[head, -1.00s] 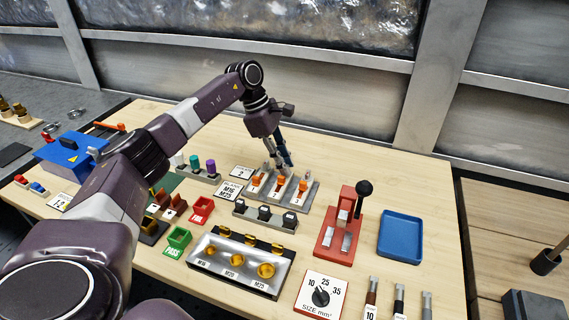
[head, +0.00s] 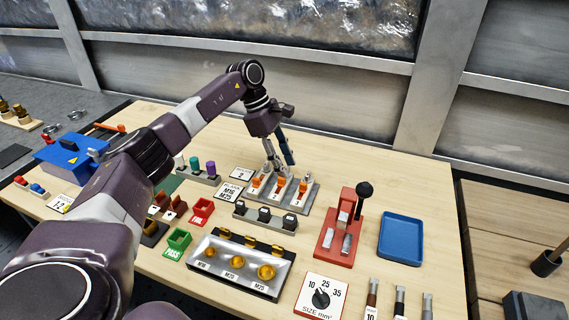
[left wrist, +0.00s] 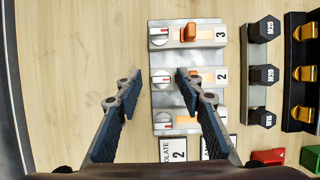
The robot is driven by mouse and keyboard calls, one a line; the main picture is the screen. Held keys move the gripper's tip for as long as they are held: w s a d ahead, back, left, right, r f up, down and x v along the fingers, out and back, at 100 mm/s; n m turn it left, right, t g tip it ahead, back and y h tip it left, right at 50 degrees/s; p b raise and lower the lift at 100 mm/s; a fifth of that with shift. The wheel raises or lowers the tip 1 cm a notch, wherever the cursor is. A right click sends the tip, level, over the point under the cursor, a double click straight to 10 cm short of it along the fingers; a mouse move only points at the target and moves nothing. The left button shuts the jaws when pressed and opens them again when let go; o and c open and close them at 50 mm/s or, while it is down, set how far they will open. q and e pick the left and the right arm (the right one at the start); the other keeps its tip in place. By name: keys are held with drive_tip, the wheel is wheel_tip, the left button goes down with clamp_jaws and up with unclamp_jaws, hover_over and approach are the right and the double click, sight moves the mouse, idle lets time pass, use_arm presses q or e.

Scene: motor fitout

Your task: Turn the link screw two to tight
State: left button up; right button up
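The grey link block (head: 305,196) has three numbered stations, each with an orange link. In the left wrist view, link screw two (left wrist: 160,78) is a pale round head with a red mark, beside the number 2. My left gripper (head: 278,163) is above the back of the block. In the left wrist view, my left gripper (left wrist: 159,88) is open and empty, with its fingers either side of screw two's line of sight. The right finger partly covers station two's orange link. Contact with the screw cannot be told. My right gripper is out of view.
A card reading 2 (head: 239,174) lies left of the block. A row of black hex parts (head: 264,214) stands in front. A red lever press (head: 340,235) and a blue tray (head: 401,238) stand to the right. Bare table lies behind the block.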

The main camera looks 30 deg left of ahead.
use_arm(q)
drive_tip(key=v, duration=0.8)
idle(0.6)
